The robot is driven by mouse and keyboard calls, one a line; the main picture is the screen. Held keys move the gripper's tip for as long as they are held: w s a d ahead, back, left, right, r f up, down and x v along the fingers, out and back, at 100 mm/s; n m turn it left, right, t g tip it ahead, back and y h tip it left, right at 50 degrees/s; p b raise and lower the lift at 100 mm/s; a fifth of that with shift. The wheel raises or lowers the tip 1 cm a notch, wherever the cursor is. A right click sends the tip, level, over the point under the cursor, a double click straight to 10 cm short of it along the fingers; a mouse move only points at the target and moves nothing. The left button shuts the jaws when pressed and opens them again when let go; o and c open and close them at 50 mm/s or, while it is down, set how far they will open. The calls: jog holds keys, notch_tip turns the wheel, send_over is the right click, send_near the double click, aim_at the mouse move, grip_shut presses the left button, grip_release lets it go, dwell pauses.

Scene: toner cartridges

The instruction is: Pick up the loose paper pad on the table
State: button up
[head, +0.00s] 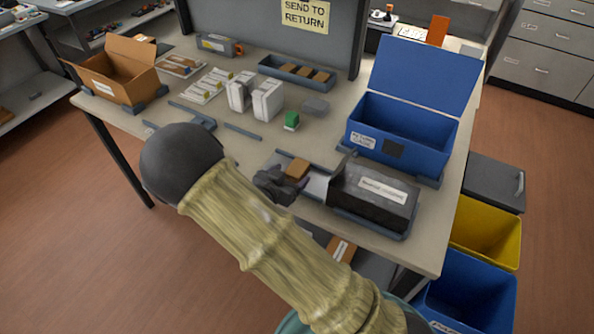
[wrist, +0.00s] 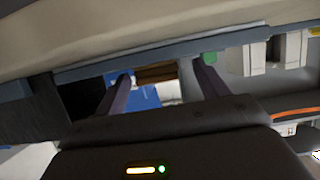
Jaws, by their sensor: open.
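A small brown block (head: 298,168), which looks like the loose paper pad, lies at the tray on the table's near side, left of a black cartridge box (head: 372,192). My dark gripper (head: 282,184) is low over the table just in front of the block, partly hidden by my sleeved arm. In the wrist view my gripper (wrist: 163,84) has its two fingers apart. A brown thing (wrist: 156,72), likely the same block, shows between them, with blue and white patches below it. I cannot tell whether the fingers touch it.
A pale flap (head: 317,186) lies between block and black box. An open blue bin (head: 402,120) stands at the right, a cardboard box (head: 123,75) at the far left. A green-topped item (head: 291,121) and white boxes (head: 265,100) stand behind. Yellow bin (head: 487,235) is beside the table.

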aim_at(295, 170)
jog(key=x, duration=0.3)
jog(key=r+x, duration=0.1)
jog(key=shift+w+d+f, duration=0.15)
jog(key=shift+w+d, duration=0.15)
jog(key=shift+d, duration=0.15)
jog(key=shift+w+f, duration=0.15)
jog(key=shift+w, duration=0.1)
jog(key=c, duration=1)
jog(key=shift+c, duration=0.2)
notch_tip(295, 170, up, 10)
jog(key=shift+r+p, duration=0.1)
jog(key=shift+p, duration=0.55)
